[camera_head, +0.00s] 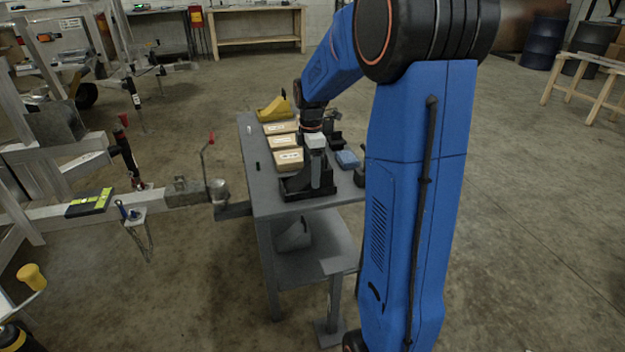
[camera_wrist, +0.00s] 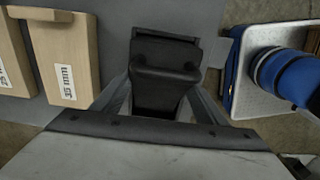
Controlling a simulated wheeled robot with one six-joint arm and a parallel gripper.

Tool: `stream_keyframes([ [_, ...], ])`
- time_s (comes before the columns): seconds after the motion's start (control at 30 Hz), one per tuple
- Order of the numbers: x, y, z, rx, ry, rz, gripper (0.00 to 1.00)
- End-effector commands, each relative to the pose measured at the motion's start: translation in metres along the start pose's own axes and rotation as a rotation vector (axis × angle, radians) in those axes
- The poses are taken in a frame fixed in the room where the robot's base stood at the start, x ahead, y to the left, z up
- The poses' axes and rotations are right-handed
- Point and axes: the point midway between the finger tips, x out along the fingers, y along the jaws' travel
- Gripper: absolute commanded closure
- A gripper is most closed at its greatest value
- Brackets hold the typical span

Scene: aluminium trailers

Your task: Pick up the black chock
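The black chock (camera_head: 296,187) sits on the grey table near its front edge, below my gripper (camera_head: 317,178) in the head view. In the wrist view the black chock (camera_wrist: 165,58) lies straight ahead, with its lower part between the two fingers of my gripper (camera_wrist: 160,100). The fingers are apart, one on each side of the chock. I cannot tell whether either finger touches it. The chock rests on the tabletop, and my gripper partly hides it in the head view.
A yellow chock (camera_head: 275,108) is at the table's far end. A trailer coupling (camera_head: 187,192) stands left of the table.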

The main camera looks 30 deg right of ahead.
Motion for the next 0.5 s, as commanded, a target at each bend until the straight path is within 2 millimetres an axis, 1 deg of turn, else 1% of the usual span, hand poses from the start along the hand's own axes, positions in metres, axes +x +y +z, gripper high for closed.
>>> stream_keyframes([
  [0.03, 0.0, 0.0, 0.0, 0.0, 0.0, 0.0, 0.52],
  [0.07, 0.0, 0.0, 0.0, 0.0, 0.0, 0.001, 0.6],
  [0.1, 0.0, 0.0, 0.0, 0.0, 0.0, 0.001, 0.69],
  [0.13, 0.0, 0.0, 0.0, 0.0, 0.0, 0.001, 0.74],
  [0.37, -0.002, 0.001, 0.0, 0.0, 0.0, 0.002, 0.74],
  [0.5, -0.011, 0.001, 0.0, 0.0, 0.0, 0.004, 0.74],
])
